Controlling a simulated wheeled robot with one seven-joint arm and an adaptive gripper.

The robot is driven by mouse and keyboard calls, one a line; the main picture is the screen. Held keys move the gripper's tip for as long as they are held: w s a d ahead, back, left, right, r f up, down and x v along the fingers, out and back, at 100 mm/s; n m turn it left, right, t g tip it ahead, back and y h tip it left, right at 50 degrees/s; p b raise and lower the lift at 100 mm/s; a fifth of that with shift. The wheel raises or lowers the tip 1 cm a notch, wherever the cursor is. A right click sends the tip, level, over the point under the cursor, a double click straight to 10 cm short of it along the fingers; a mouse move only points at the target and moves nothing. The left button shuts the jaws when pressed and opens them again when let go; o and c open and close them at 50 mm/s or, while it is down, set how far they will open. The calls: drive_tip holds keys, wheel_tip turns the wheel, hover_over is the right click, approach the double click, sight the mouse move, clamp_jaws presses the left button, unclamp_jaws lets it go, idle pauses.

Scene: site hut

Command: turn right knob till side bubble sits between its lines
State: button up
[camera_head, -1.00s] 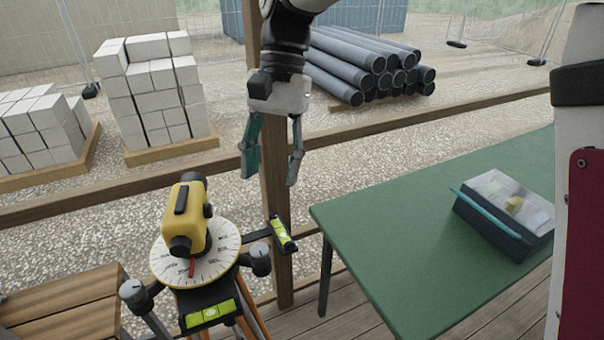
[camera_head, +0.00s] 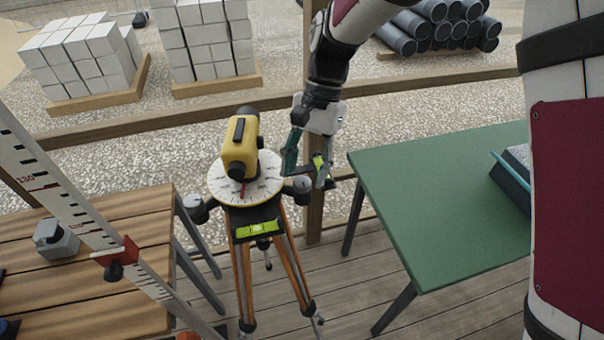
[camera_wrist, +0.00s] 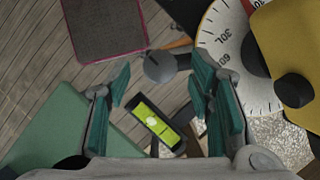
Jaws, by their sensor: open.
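A yellow levelling instrument (camera_head: 240,145) stands on a white dial (camera_head: 217,184) on a wooden-legged tripod (camera_head: 240,270). The right knob (camera_head: 300,186), grey and round, sits at the dial's right; it also shows in the wrist view (camera_wrist: 160,66). The left knob (camera_head: 197,210) is opposite. The side vial (camera_head: 320,165) is partly behind my gripper; the wrist view shows its pale bubble in green liquid (camera_wrist: 157,124), its place against the lines too small to tell. The front vial (camera_head: 257,229) is below the dial. My gripper (camera_head: 308,178) is open, fingers down, above the right knob and side vial.
A green table (camera_head: 440,200) stands to the right with a dark case (camera_head: 514,180) on it. A wooden bench (camera_head: 110,270) and a slanting graduated staff (camera_head: 70,205) are at left. A wooden rail (camera_head: 150,118) and post run behind the tripod.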

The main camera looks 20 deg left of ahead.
drive_tip(key=shift+x, duration=0.9)
drive_tip(key=c, duration=1.1)
drive_tip(key=shift+c, duration=0.2)
drive_tip(key=n+h+b, duration=0.1)
drive_tip(key=n, duration=0.1)
drive_tip(key=n+h+b, duration=0.1)
drive_tip(key=n, duration=0.2)
drive_tip(key=shift+a+n, duration=0.15)
drive_tip(key=shift+n, duration=0.15)
drive_tip(key=n+h+b, duration=0.1)
drive_tip(key=n, duration=0.2)
drive_tip(key=n+h+b, duration=0.1)
drive_tip(key=n, duration=0.1)
drive_tip(key=shift+s+a+n+t, duration=0.1)
drive_tip(key=shift+n+t, duration=0.3)
drive_tip(key=shift+n, duration=0.3)
